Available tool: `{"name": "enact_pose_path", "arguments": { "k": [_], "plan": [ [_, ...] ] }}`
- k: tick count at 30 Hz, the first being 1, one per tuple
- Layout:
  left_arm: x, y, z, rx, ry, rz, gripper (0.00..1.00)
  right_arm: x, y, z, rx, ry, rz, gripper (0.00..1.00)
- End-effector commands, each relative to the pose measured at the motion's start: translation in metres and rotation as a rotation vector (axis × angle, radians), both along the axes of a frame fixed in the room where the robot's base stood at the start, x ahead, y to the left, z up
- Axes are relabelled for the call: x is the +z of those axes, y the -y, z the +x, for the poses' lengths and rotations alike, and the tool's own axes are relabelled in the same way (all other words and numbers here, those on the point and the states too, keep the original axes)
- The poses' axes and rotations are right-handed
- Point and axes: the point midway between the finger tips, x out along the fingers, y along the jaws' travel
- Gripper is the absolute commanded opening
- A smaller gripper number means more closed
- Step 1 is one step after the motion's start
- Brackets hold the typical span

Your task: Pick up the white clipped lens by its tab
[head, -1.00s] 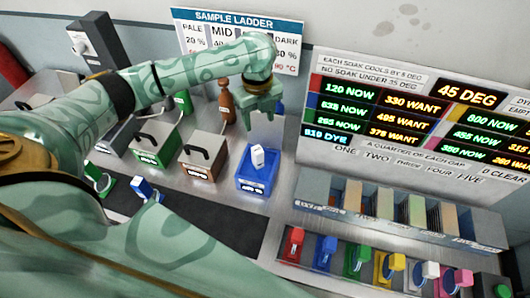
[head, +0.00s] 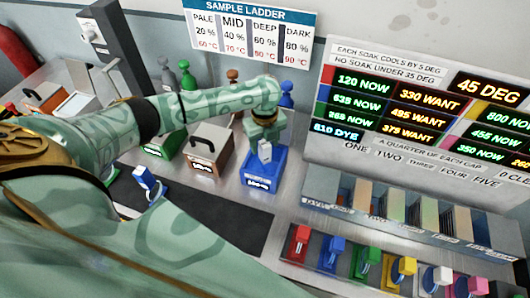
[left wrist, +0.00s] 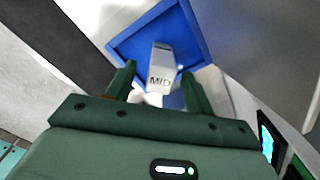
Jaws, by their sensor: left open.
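Another white clip (head: 441,275) is in the row at the bottom right. My right gripper is not in view.
Lidded boxes, one brown (head: 208,150) and one green (head: 160,145), stand left of the bath. Bottles stand behind. A slotted rack (head: 320,190) and a row of coloured clips, including a red one (head: 301,236), are at right. A dark mat (head: 215,222) lies in front.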

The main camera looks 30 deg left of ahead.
Motion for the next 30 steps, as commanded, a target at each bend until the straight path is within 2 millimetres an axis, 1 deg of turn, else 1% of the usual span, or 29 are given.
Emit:
{"name": "enact_pose_path", "arguments": {
  "k": [1, 3, 9, 10, 11, 12, 14, 15, 25, 28, 30],
  "plan": [
    [-0.007, 0.0, 0.0, 0.001, 0.0, 0.0, 0.53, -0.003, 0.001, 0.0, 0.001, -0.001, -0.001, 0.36],
    [-0.01, 0.0, 0.0, 0.0, 0.001, -0.001, 0.53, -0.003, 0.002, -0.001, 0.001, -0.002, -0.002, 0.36],
    [-0.01, 0.0, 0.0, -0.001, 0.001, 0.0, 0.53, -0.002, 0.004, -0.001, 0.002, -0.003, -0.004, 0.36],
    [-0.01, 0.0, 0.0, -0.001, 0.001, 0.0, 0.47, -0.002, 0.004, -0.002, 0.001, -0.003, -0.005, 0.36],
    [-0.01, 0.0, 0.0, -0.001, 0.001, 0.0, 0.39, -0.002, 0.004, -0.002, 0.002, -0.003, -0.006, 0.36],
    [-0.01, 0.0, 0.0, 0.0, 0.001, 0.0, 0.28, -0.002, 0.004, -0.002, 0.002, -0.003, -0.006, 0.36],
    [-0.009, 0.0, 0.0, 0.0, 0.001, 0.0, 0.11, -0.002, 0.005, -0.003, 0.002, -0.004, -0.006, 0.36],
    [-0.009, 0.0, 0.0, 0.0, 0.001, 0.0, 0.0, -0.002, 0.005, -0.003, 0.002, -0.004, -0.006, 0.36],
    [-0.007, 0.0, 0.0, 0.0, 0.002, 0.0, 0.0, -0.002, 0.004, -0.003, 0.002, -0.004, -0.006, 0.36],
    [0.001, 0.0, 0.001, 0.0, 0.004, 0.0, 0.0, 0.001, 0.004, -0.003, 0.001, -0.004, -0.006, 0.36],
    [0.01, 0.0, 0.001, -0.001, 0.004, 0.0, 0.0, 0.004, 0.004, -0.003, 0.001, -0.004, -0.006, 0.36]
  ]
}}
